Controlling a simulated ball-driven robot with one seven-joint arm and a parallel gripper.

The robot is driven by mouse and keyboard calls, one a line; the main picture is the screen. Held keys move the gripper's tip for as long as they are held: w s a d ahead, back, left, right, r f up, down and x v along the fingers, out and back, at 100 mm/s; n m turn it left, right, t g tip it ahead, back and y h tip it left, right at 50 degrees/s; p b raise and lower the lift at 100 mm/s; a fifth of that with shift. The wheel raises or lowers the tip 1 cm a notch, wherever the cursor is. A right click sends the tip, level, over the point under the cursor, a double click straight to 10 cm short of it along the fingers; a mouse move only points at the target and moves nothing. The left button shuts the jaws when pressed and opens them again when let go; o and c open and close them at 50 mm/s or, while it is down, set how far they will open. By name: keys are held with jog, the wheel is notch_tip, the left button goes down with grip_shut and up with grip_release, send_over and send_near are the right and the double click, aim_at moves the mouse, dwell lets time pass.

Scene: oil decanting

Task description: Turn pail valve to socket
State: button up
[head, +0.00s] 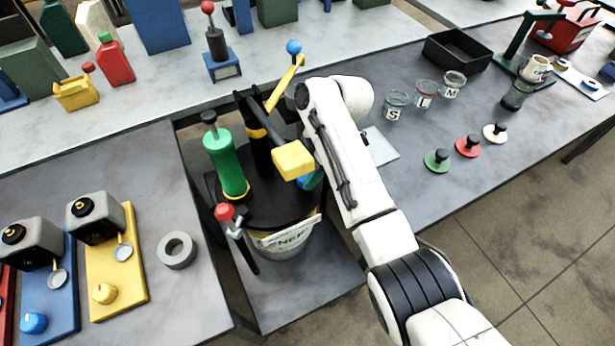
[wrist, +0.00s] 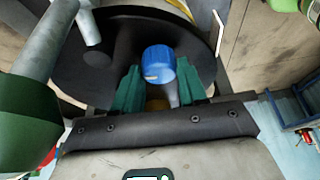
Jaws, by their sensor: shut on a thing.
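The pail (head: 285,240) is whitish with a black lid and a label strip, and stands on a low grey surface. A blue valve knob (wrist: 158,62) with a small pale mark is on its black lid (wrist: 110,60). In the head view, blue (head: 310,181) shows beside my arm, behind a yellow block (head: 293,160). My gripper (wrist: 160,78) has teal-green fingers shut on the blue knob, one on each side. In the head view my arm and the yellow block mostly hide the gripper. I cannot make out a socket or the knob's exact turn.
A green pump cylinder (head: 226,160) rises from the lid, close on the left in the wrist view (wrist: 30,120). A red-knobbed tap (head: 225,212) is on the pail's left front. Glass jars (head: 396,104) stand on the right bench. A grey ring (head: 176,250) lies left.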

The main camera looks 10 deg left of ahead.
jog(key=n+b, duration=0.2)
jog(key=n+g+h+b, duration=0.1)
jog(key=b, duration=0.1)
jog(key=n+b, duration=0.2)
jog(key=shift+w+a+f+n+g, duration=0.1)
jog(key=shift+w+f+n+g, duration=0.1)
jog(key=shift+f+n+g, duration=0.1)
jog(key=n, duration=0.1)
jog(key=n+h+b, duration=0.1)
jog(key=shift+r+n, duration=0.3)
jog(key=shift+a+n+g+h, duration=0.15)
jog(key=shift+n+h, duration=0.3)
jog(key=shift+n, duration=0.5)
jog(key=shift+n+g+h, duration=0.15)
jog(key=shift+n+h, duration=0.3)
jog(key=shift+n, duration=0.5)
jog(key=o, duration=1.1)
jog(key=shift+c, duration=0.2)
